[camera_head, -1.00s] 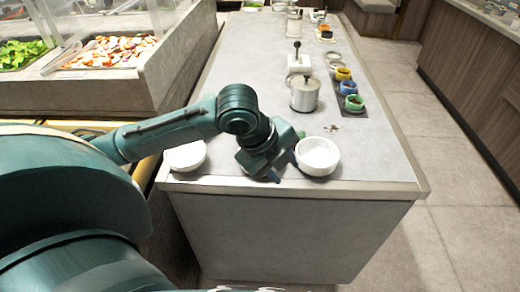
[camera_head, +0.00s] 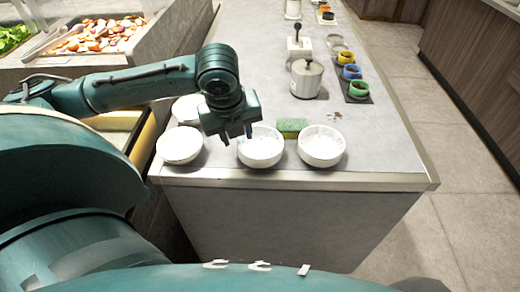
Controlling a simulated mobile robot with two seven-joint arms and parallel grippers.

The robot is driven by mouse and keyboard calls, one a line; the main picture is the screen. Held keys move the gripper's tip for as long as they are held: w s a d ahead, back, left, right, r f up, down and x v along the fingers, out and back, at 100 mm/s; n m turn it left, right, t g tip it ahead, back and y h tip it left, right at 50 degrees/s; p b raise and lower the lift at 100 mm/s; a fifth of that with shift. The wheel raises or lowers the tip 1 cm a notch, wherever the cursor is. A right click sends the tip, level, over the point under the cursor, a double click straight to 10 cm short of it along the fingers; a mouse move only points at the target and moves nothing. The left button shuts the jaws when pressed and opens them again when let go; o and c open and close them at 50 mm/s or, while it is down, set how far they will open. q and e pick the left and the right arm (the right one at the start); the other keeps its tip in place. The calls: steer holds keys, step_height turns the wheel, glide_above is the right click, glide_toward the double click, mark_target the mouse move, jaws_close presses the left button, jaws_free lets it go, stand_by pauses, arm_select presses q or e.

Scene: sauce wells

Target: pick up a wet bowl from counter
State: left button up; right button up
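Three white bowls stand along the counter's near edge: a left bowl (camera_head: 180,146), a middle bowl (camera_head: 262,150) and a right bowl (camera_head: 321,148). Another white bowl (camera_head: 187,108) stands behind the left one. I cannot tell surely which is wet; small dark specks lie behind the right bowl. My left gripper (camera_head: 237,137) points down at the back left of the middle bowl, hiding part of its rim. Its two fingers are apart with nothing seen between them. Contact with the bowl cannot be told. My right gripper is out of view.
A green and yellow sponge (camera_head: 291,127) lies between the middle and right bowls. A lidded metal pot (camera_head: 306,79), a white dispenser (camera_head: 299,48) and a dark tray of coloured cups (camera_head: 357,90) stand farther back on the grey counter (camera_head: 250,75). A food bar is at left.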

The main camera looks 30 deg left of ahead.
mark_target(239, 147)
arm_select(q)
steer(key=x, duration=0.5)
steer(key=shift+s+b, duration=0.2)
steer(key=shift+b, duration=0.1)
steer(key=shift+c, duration=0.6)
jaws_close()
